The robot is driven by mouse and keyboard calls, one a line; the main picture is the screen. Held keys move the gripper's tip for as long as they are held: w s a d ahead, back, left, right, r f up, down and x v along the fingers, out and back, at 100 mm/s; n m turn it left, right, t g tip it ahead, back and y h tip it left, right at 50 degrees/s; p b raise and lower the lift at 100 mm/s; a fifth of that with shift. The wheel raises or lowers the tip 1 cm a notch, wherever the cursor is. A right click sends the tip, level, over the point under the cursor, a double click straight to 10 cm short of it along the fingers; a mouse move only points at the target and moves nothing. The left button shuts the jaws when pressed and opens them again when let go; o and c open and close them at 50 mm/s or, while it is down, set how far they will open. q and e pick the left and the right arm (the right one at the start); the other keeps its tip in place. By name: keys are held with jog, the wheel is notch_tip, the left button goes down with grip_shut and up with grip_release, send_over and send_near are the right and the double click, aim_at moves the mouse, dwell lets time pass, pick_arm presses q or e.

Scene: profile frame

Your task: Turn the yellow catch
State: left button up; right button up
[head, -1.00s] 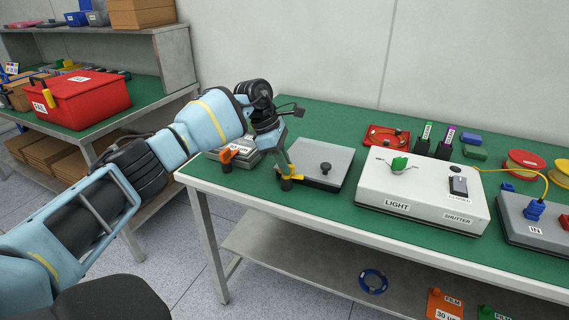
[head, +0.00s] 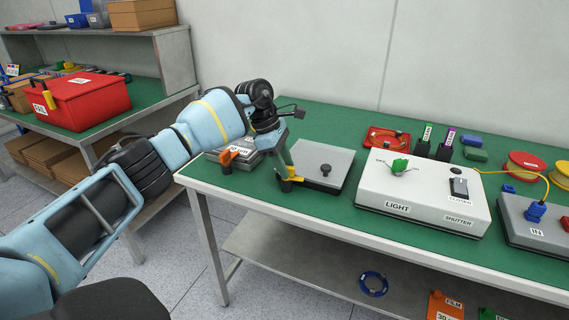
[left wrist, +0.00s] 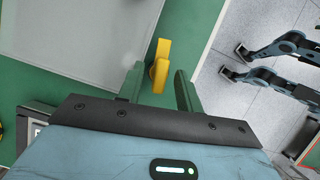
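The yellow catch (head: 298,179) is at the front left corner of a flat grey box (head: 335,162) with a black knob on its lid. In the left wrist view the catch (left wrist: 160,66) stands beside the lid's edge. My left gripper (head: 287,181) reaches down at that corner. In the left wrist view its two green fingers (left wrist: 159,82) are apart, one on each side of the catch's lower end, with gaps showing. The fingers partly hide the catch in the head view. My right gripper is not in view.
A white LIGHT box (head: 420,215) stands to the right. The bench's front edge (head: 290,212) is near the catch. Green bench top is free between the boxes.

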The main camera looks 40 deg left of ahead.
pick_arm(q)
jog(key=v, duration=0.7)
jog(key=shift+a+r, duration=0.15)
jog(key=shift+r, duration=0.2)
jog(key=shift+s, duration=0.1)
dwell(0.3)
